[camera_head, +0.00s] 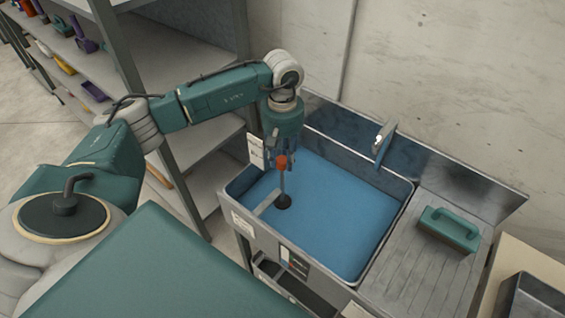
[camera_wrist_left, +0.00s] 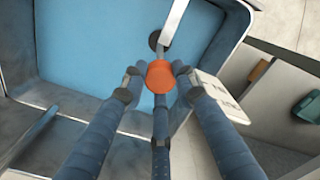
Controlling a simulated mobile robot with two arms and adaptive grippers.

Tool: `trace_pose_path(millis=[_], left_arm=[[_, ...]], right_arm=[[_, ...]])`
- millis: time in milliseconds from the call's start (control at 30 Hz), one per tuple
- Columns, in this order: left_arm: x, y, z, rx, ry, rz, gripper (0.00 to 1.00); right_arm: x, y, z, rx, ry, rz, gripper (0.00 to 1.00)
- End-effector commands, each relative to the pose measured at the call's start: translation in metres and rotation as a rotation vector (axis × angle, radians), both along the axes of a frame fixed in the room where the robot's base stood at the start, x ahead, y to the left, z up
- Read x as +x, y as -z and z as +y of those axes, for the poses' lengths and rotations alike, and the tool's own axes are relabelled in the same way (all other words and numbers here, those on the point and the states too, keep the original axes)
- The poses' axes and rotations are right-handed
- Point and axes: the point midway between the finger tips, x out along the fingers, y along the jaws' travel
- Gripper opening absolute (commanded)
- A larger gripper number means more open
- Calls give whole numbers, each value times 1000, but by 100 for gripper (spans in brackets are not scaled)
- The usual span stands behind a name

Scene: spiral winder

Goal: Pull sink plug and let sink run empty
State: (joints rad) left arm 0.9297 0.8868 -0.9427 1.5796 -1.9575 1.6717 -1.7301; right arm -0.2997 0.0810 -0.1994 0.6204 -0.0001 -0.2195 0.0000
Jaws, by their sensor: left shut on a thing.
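The sink (camera_head: 401,213) is a grey metal basin with a blue interior, which may be water or the basin floor. The plug is a dark round piece (camera_head: 284,202) on a thin upright rod, topped by an orange knob (camera_head: 281,161). My left gripper (camera_head: 281,157) points down over the left part of the basin, its fingers shut on the orange knob. In the left wrist view the orange knob (camera_wrist_left: 160,77) sits between the three blue fingers, with the dark plug (camera_wrist_left: 156,41) beyond it. My right gripper is not in view.
A grey bar (camera_head: 267,202) reaches from the sink's left wall toward the plug. A faucet (camera_head: 384,141) stands at the back wall. A teal handled block (camera_head: 449,229) lies on the ribbed drainboard (camera_head: 418,275). A shelf rack (camera_head: 190,150) stands close on the left.

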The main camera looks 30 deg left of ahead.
Motion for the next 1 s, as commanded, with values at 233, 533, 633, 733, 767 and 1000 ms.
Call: trace_pose_path(millis=[233,533,633,733,767,1000], left_arm=[[2,-14,0,1,-1,-7,0],[2,-13,0,1,-1,-7,47],[1,-13,0,1,-1,-5,47],[1,-13,0,1,-1,-5,47],[1,-14,0,0,-1,-6,47],[2,-50,1,1,-1,-9,47]], right_arm=[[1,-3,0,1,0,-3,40],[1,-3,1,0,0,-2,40],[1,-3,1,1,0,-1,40],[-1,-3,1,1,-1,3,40],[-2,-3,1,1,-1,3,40],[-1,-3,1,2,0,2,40]])
